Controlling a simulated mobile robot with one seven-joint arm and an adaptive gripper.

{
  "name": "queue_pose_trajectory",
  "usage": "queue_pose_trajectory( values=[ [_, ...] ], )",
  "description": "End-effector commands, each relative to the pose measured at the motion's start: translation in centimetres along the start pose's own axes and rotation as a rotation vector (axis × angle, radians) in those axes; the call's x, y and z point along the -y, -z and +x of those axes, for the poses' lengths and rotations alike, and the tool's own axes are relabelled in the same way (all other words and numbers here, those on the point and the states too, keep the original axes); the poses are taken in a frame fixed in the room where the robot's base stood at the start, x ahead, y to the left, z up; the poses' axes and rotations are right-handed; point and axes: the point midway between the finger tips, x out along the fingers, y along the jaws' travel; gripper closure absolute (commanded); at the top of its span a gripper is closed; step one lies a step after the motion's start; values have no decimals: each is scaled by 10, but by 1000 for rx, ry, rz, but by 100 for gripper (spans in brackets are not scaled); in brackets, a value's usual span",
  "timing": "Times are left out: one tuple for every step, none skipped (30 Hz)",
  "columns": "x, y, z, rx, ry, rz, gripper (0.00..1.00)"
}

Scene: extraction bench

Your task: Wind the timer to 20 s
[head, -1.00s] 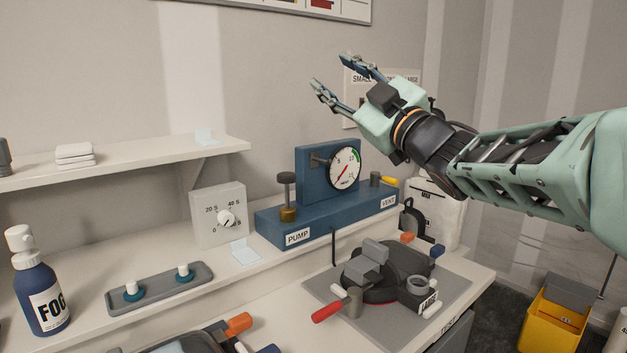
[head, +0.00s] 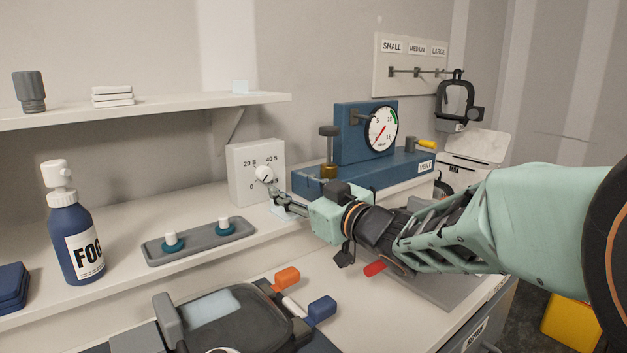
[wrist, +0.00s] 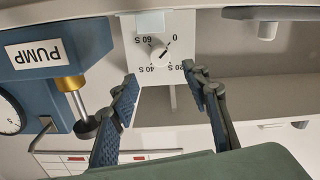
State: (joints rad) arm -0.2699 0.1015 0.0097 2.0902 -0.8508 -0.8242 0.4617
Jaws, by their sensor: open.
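The timer (head: 243,187) is a pale upright box on the bench, marked 0, 20 S, 40 S and 60 S around a round white knob (head: 264,174). In the wrist view the timer (wrist: 182,22) is upside down. Its knob (wrist: 159,50) has a dark diagonal line, but I cannot tell which end points to a mark. My gripper (head: 272,188) is just in front of the dial. In the wrist view my gripper (wrist: 160,78) is open and empty, its fingers spread to either side of the knob's line. Finger contact with the knob is not visible.
The blue pump unit (head: 345,178) with its gauge stands just right of the timer. A shelf (head: 170,105) hangs above. A grey tray with two pegs (head: 200,243) and a FOG bottle (head: 75,235) are to the left. A dark device (head: 225,325) lies in front.

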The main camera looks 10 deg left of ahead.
Motion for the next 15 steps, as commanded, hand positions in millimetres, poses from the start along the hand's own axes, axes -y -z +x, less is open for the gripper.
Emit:
queue_pose_trajectory(
  values=[
    [2, -2, 11, -1, 3, 0, 57],
    [1, -2, 17, 0, 3, 0, 57],
    [2, -2, 25, -1, 3, 0, 57],
    [2, -2, 31, -1, 3, 0, 57],
    [2, -2, 37, 0, 3, 0, 57],
    [2, -1, 44, -1, 3, -1, 57],
    [2, -2, 50, -1, 4, -1, 57],
    [2, -1, 54, -1, 3, -1, 57],
    [1, -1, 61, -1, 2, -1, 57],
    [1, -1, 65, -1, 2, 0, 57],
    [1, -1, 69, -2, 2, -1, 57],
    [1, -1, 73, -1, 1, -1, 57],
    [1, -1, 76, 0, 1, 0, 57],
    [1, 0, 79, -1, 1, -1, 57],
    [0, 0, 82, -1, 0, -1, 57]
  ],
)
